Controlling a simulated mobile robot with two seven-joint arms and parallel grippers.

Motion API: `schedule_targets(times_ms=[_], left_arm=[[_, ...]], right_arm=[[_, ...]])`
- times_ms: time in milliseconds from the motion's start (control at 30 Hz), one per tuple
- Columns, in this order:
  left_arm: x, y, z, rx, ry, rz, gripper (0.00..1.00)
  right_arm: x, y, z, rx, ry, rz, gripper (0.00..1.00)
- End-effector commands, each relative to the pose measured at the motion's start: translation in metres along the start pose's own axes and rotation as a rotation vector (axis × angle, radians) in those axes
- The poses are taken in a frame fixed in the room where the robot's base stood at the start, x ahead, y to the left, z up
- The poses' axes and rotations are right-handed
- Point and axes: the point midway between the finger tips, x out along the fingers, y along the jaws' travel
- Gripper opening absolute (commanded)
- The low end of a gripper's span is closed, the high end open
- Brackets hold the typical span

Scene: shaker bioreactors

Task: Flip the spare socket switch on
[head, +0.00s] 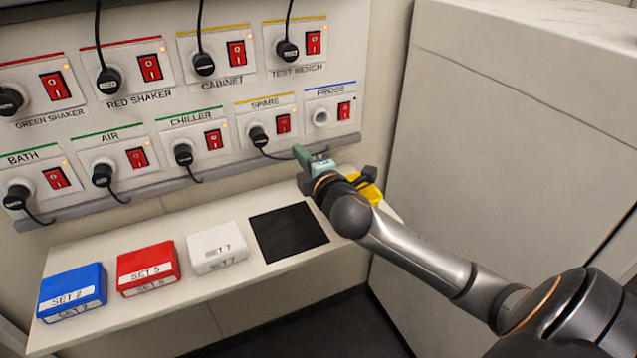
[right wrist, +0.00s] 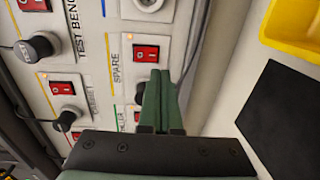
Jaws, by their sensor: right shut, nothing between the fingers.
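The spare socket is in the lower row of the wall panel, under a yellow strip and the label SPARE. Its red rocker switch (head: 283,123) shows uncovered in the head view, and the same switch (right wrist: 146,53) is just beyond the fingertips in the right wrist view. A black plug (head: 258,137) with a cable sits in the spare socket. My right gripper (head: 302,154) is shut and empty, with green fingers, below and slightly right of the switch. In the right wrist view its fingers (right wrist: 160,76) partly hide the spare plug. Contact with the switch cannot be told. My left gripper is not in view.
The fridge switch (head: 344,110) and its empty socket (head: 320,117) are right of the spare one; the chiller switch (head: 214,139) is left. A shelf below holds blue (head: 72,291), red (head: 148,268) and white (head: 217,247) boxes, a black mat (head: 288,232) and a yellow container (right wrist: 300,25).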

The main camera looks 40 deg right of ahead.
Motion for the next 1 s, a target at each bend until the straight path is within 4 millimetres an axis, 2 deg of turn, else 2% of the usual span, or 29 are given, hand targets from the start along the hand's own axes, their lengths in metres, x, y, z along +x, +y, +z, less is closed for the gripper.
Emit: schedule_targets(times_ms=[200, 400, 600, 1000], left_arm=[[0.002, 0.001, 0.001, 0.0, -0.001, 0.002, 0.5], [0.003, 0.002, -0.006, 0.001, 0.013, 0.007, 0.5], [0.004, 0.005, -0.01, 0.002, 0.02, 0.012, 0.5], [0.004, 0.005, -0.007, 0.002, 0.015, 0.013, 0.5]], right_arm=[[-0.04, -0.01, 0.0, 0.001, 0.001, -0.003, 0.0], [-0.065, -0.014, 0.0, 0.001, -0.001, -0.001, 0.0], [-0.074, -0.016, 0.0, 0.001, -0.001, -0.001, 0.0], [-0.075, -0.015, 0.0, 0.001, -0.001, 0.0, 0.0]])
